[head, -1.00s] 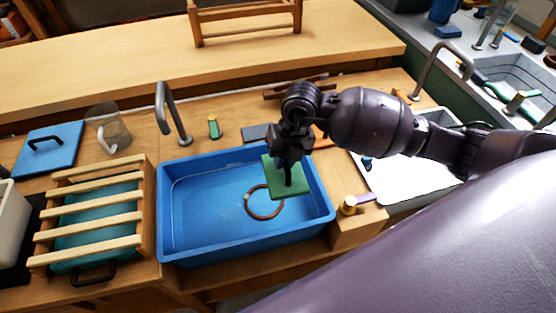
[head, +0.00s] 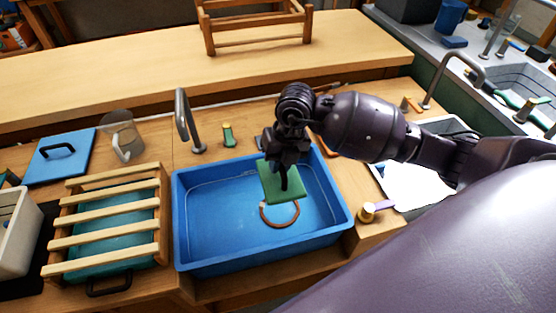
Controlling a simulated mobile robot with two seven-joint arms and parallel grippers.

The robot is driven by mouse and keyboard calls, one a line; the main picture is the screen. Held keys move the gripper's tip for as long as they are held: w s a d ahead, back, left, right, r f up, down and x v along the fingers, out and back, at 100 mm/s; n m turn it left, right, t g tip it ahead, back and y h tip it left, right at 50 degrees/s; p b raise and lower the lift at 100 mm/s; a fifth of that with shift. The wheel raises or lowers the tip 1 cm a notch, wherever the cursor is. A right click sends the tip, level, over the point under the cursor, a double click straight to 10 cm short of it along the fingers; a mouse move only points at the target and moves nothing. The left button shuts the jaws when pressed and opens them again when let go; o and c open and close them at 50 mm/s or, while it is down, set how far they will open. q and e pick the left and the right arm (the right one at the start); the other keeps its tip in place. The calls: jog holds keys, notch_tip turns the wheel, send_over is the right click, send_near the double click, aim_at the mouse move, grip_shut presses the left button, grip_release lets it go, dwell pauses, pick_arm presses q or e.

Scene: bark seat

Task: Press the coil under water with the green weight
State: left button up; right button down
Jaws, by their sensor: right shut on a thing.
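The blue basin (head: 210,262) stands on the wooden counter and holds water. A brown ring-shaped coil (head: 281,224) lies in its right half. My right gripper (head: 283,168) is shut on the dark upright handle of the green weight (head: 272,193), a flat square plate. The weight is over the back part of the coil and hides it; the coil's front arc shows. I cannot tell whether the weight touches the coil or the water. My left gripper is not in view.
A slatted wooden rack (head: 108,222) stands left of the basin. A grey tap (head: 185,118) rises behind it. A clear jug (head: 120,135) and blue lidded board (head: 60,155) are at the left.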

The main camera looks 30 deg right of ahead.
aim_at(279, 176)
notch_tip(279, 176, down, 4)
jog(key=b, duration=0.2)
jog(key=shift+f+b, duration=0.1)
jog(key=shift+b, duration=0.2)
jog(key=shift+f, duration=0.35)
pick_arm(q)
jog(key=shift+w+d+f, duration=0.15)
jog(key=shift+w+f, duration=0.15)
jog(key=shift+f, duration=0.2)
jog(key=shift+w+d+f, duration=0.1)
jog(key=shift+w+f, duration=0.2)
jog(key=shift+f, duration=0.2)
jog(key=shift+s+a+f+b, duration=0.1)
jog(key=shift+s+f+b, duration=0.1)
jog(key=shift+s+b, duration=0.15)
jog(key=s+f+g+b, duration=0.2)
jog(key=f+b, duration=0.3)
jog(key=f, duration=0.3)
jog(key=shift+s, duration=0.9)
pick_arm(e)
jog(key=shift+f, duration=7.85)
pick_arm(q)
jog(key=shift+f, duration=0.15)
